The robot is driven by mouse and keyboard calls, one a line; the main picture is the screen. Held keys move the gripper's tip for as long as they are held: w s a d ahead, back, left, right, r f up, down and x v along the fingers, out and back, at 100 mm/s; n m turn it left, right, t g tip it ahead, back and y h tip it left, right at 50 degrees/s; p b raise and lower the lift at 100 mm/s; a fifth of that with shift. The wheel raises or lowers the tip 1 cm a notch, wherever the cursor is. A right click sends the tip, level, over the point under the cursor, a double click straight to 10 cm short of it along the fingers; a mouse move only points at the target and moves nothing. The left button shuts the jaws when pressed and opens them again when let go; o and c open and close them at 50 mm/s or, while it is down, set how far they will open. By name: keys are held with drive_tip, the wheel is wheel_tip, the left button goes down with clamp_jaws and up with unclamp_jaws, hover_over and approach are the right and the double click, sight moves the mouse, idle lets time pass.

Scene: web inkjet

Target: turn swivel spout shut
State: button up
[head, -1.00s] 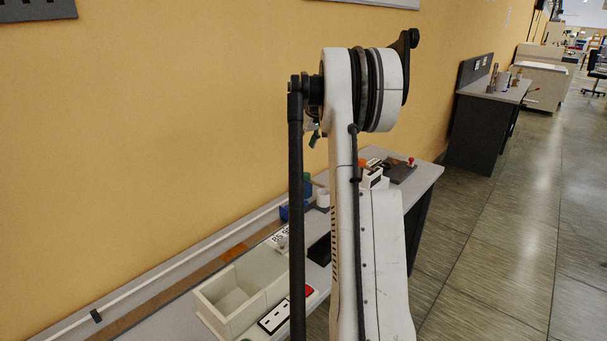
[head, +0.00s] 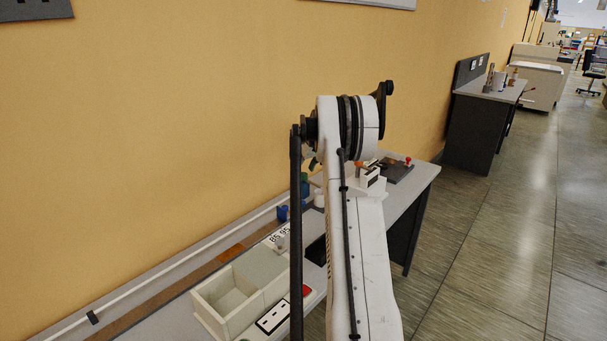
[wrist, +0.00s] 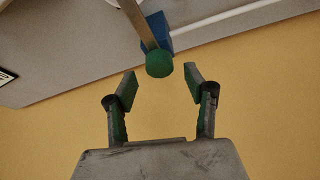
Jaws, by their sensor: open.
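In the wrist view a tan bar (wrist: 136,20) runs down to a round green knob (wrist: 159,64), beside or over a blue block (wrist: 157,32); this looks like the swivel spout. My gripper (wrist: 161,86) is open, its two green-and-dark fingers spread and empty. The knob shows just beyond the fingertips, centred between them; I cannot tell the depth gap. In the head view a blue part (head: 282,213) and a green-and-blue part (head: 304,186) stand on the bench by the wall. My arm hides most of the area around them and my gripper.
The bench (head: 415,192) runs along the yellow wall. A cream open box (head: 226,300) and a black-and-white panel (head: 272,318) are at its near end. A dark plate with a red knob (head: 407,161) is at the far end. The floor at right is clear.

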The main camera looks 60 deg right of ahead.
drive_tip(key=shift+x, duration=1.15)
drive_tip(key=shift+c, duration=0.5)
clamp_jaws()
